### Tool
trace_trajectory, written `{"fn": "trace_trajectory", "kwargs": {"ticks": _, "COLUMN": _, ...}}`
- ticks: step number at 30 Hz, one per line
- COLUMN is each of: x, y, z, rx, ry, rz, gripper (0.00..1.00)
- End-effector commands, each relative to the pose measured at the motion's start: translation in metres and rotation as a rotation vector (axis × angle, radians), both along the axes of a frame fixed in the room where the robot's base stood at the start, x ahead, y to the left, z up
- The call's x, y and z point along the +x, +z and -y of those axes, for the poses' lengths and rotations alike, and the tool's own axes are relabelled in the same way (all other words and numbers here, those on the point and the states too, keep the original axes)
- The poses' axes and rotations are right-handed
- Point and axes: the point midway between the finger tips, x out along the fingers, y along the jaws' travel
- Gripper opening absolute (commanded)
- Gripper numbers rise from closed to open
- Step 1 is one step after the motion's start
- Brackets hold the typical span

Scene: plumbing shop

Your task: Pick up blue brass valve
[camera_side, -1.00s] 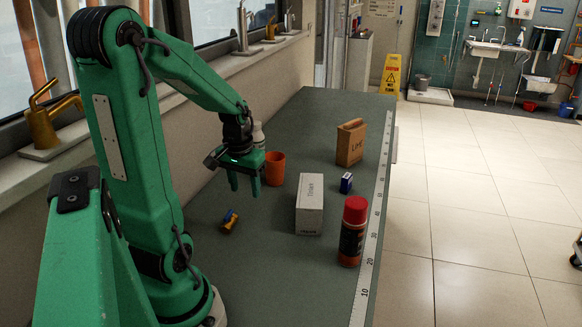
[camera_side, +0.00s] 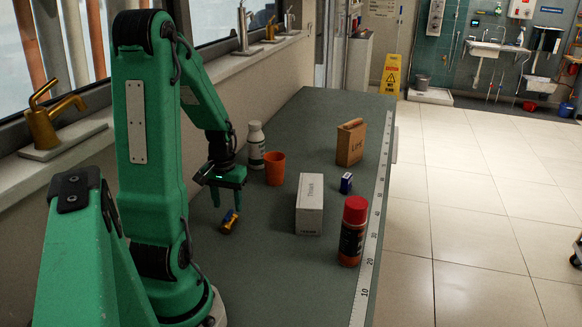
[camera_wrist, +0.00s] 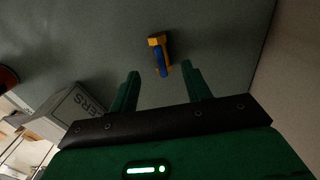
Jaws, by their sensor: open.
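The blue brass valve (camera_side: 229,221) is a small brass-yellow piece with a blue part, lying on the grey-green bench top near my arm. In the wrist view the valve (camera_wrist: 159,56) lies beyond the fingertips, roughly between their lines. My gripper (camera_side: 226,201) is open and empty, pointing down above the bench close to the valve. Its two green fingers also show in the wrist view (camera_wrist: 160,82), apart from the valve with nothing between them.
A white box (camera_side: 310,205) stands right of the valve. An orange cup (camera_side: 275,168) and a white bottle (camera_side: 256,146) stand behind. The bench around the valve is clear.

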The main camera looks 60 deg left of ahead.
Motion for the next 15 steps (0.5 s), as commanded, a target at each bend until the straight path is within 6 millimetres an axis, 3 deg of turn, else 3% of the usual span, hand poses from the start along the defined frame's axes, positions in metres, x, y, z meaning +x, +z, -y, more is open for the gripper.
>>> {"fn": "trace_trajectory", "kwargs": {"ticks": 8, "x": 0.000, "y": -0.003, "z": 0.000, "rx": -0.001, "ry": 0.000, "rz": -0.001, "gripper": 0.48}}
{"fn": "trace_trajectory", "kwargs": {"ticks": 15, "x": -0.001, "y": -0.021, "z": 0.000, "rx": -0.002, "ry": 0.000, "rz": -0.002, "gripper": 0.48}}
